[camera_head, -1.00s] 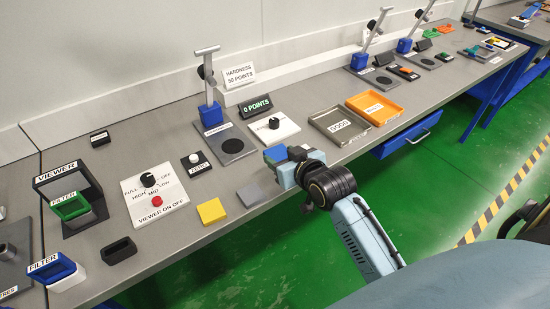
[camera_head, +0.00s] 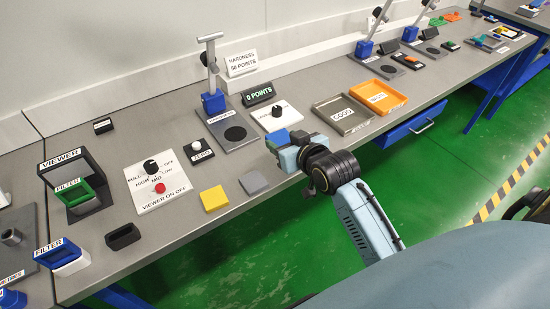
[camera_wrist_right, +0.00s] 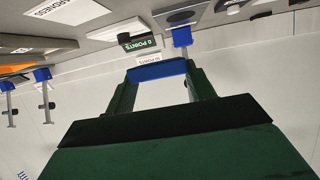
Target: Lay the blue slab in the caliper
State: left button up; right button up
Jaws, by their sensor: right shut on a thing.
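My right gripper (camera_head: 279,143) is shut on the blue slab (camera_head: 277,137), above the table's front edge. In the right wrist view the slab (camera_wrist_right: 157,70) lies across between the dark green fingertips. No thing marked as a caliper can be made out. A hardness stand (camera_head: 214,103) with a blue block and a dark round pad stands beyond the gripper, to its left. At the far left edge a grey plate with a short post (camera_head: 12,236) is partly cut off, with a label ending in "METRES". My left gripper is not in view.
A yellow slab (camera_head: 214,198) and a grey slab (camera_head: 253,182) lie near the front edge. A knob panel (camera_head: 277,116) and two trays, grey (camera_head: 341,114) and orange (camera_head: 378,97), are near the gripper. The viewer (camera_head: 75,184) and filter (camera_head: 62,256) stand at left.

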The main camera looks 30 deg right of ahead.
jog(key=shift+w+d+f, duration=0.1)
jog(key=shift+d+f, duration=0.05)
notch_tip(320, 180, down, 5)
jog(key=shift+r+b, duration=0.15)
jog(key=shift+b, duration=0.4)
jog(key=shift+f, duration=2.35)
jog(key=shift+f, duration=0.1)
jog(key=o, duration=1)
jog(key=shift+f, duration=0.1)
jog(key=shift+f+b, duration=0.1)
jog(key=shift+b, duration=0.65)
jog(key=p+v, duration=0.2)
jog(key=v, duration=1.1)
jog(key=shift+s, duration=0.2)
